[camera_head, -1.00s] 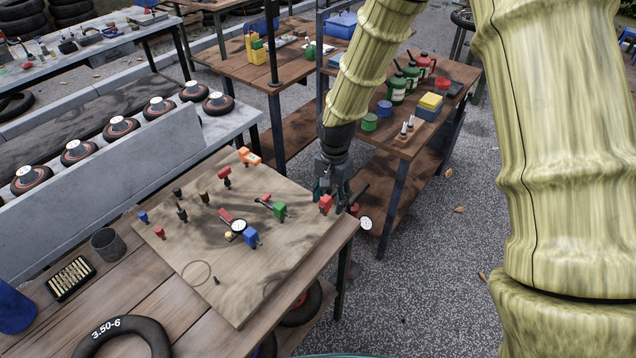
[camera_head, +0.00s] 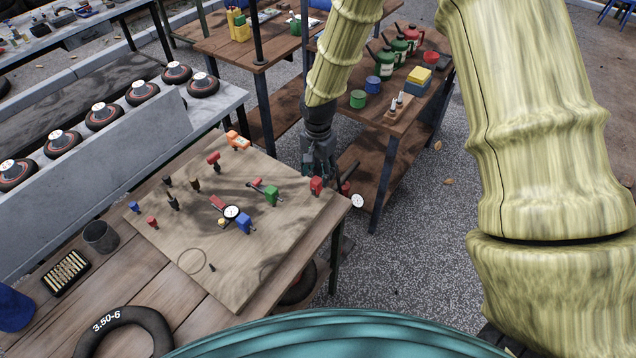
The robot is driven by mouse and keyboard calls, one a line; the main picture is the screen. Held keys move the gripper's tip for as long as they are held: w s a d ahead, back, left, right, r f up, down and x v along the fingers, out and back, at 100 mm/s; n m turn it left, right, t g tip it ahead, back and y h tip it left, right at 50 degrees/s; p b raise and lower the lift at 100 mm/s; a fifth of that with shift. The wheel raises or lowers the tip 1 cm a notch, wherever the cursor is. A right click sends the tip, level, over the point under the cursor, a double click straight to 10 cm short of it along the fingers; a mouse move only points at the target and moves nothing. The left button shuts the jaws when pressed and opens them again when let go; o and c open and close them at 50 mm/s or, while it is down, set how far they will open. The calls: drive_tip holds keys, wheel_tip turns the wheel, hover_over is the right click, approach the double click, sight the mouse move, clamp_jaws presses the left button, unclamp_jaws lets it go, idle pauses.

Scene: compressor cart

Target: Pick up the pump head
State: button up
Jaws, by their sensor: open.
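Several small coloured pieces lie or stand on a tan wooden board (camera_head: 240,273) on the table. I cannot tell which is the pump head. A red block (camera_head: 316,186) stands by the board's right edge. A green block (camera_head: 271,195) with a dark lever, a blue block (camera_head: 243,222) beside a round white gauge (camera_head: 231,212), and an orange piece (camera_head: 237,140) lie further left. My gripper (camera_head: 318,174) is open and empty, pointing down at the board's right end. It is close to the red block; contact cannot be made out.
A red item with a white dial (camera_head: 357,201) shows just beyond the board's right edge. A dark cup (camera_head: 100,237), a tray of small rods (camera_head: 66,272) and a tire (camera_head: 124,335) are on the left. A workbench (camera_head: 405,128) with cans stands behind.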

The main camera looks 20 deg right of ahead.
sight(318, 179)
drive_tip(key=shift+a+f+p, duration=0.1)
drive_tip(key=shift+f+p, duration=1.05)
drive_tip(key=shift+f, duration=1.4)
drive_tip(key=c, duration=1)
